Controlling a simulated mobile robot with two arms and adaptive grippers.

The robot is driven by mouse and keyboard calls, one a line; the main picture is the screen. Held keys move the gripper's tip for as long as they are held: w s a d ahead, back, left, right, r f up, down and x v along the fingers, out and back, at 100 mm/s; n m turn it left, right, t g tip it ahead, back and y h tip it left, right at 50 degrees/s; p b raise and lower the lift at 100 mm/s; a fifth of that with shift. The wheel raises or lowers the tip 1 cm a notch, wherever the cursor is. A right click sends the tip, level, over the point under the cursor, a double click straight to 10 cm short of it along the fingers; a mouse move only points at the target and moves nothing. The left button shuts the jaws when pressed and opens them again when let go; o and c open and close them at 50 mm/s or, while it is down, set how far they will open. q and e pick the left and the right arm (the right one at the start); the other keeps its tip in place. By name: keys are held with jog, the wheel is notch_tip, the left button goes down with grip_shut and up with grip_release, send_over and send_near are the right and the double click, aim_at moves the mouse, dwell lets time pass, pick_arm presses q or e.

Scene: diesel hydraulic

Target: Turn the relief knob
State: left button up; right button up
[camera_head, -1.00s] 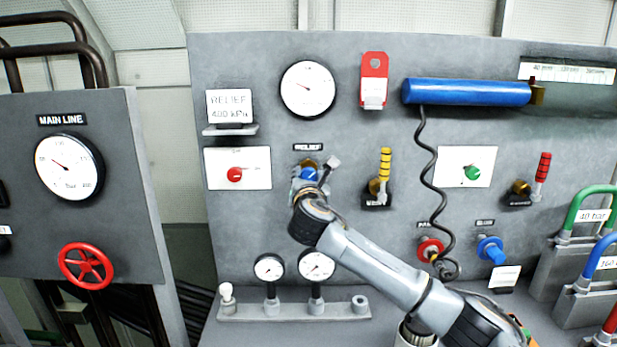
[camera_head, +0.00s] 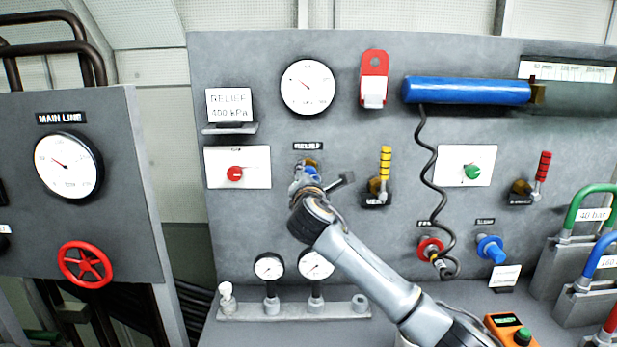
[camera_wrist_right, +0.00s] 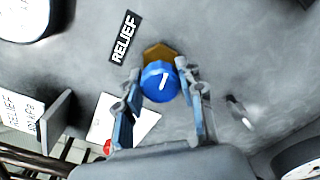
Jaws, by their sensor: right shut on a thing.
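The relief knob (camera_wrist_right: 158,82) is blue with a white mark on its face and sits on a brass base in the right wrist view. The RELIEF label (camera_wrist_right: 123,39) is beside it on the panel. My right gripper (camera_wrist_right: 160,92) has one finger on each side of the knob and is shut on it. In the head view, my right gripper (camera_head: 308,180) is at the relief knob and hides most of it; a bit of blue shows under the RELIEF label (camera_head: 308,146). My left gripper is in neither view.
A round gauge (camera_head: 308,88) is above the knob. A red knob on a white plate (camera_head: 252,158) is to its left, a yellow-handled vent valve (camera_head: 384,172) to its right. Two small gauges (camera_head: 269,267) are below. A coiled black hose (camera_head: 424,170) hangs further right.

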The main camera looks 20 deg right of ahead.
jog(key=m+b, duration=0.1)
jog(key=m, duration=0.4)
jog(key=shift+f+m, duration=0.1)
jog(key=shift+m, duration=0.2)
jog(key=shift+m+b, duration=0.5)
jog(key=shift+m, duration=1.7)
jog(key=o, duration=1.2)
jog(key=shift+s, duration=0.15)
jog(key=v, duration=1.1)
jog(key=shift+s, duration=0.3)
jog(key=shift+a, duration=0.15)
